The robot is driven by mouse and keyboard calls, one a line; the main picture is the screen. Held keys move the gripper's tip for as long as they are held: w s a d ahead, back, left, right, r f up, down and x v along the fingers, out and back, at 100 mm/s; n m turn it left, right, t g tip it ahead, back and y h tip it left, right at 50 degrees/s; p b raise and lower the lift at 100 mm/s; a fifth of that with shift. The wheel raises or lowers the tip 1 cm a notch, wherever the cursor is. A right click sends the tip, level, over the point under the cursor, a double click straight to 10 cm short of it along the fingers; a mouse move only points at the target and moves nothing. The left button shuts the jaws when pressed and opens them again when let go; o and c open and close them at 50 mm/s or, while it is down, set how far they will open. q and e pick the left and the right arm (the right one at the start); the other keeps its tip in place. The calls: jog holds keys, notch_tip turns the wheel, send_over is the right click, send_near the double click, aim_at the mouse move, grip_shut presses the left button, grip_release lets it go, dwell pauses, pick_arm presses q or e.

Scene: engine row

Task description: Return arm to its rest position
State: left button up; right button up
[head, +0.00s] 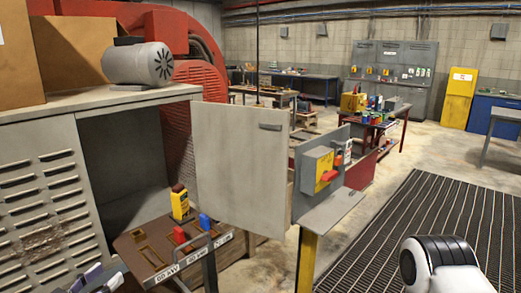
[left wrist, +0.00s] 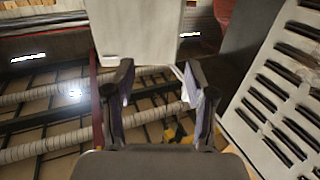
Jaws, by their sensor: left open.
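My left gripper (head: 97,277) shows at the bottom left edge of the head view, low in front of the louvred grey cabinet front (head: 45,205). A white and black rounded part of my own arm shows at the bottom right of the head view. My right gripper is not in view.
A grey cabinet door (head: 240,155) stands open, its handle near the top right. A tray (head: 150,250) with red, blue and yellow items sits by the opening. A motor (head: 138,63) rests on the cabinet top. Dark floor matting (head: 425,215) lies clear at right.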

pick_arm(q)
jog(key=s+d+f+n+g, duration=0.1)
jog(key=d+f+g, duration=0.1)
jog(key=f, duration=0.3)
jog(key=s+d+f+g+y, duration=0.1)
jog(key=d+f+g, duration=0.15)
jog(key=f, duration=0.25)
jog(key=s+d+f+n+g, duration=0.1)
jog(key=f+g, duration=0.2)
jog(key=f, duration=0.3)
jog(key=s+d+f+n+g+y, duration=0.1)
jog(key=s+d+f+g+y, duration=0.15)
jog(key=s+f, duration=0.45)
jog(key=s+d+f+g+y, duration=0.1)
jog(key=s+f+g, duration=0.3)
jog(key=s, duration=0.5)
jog(key=s+d+f+n+g+y, duration=0.1)
jog(key=s+f+g, duration=0.2)
jog(key=s+f, duration=0.4)
jog(key=f+b, duration=0.1)
jog(key=b, duration=0.1)
jog(key=f+b, duration=0.2)
jog(key=b, duration=0.1)
jog(key=f+b, duration=0.2)
jog(key=shift+s+f, duration=0.25)
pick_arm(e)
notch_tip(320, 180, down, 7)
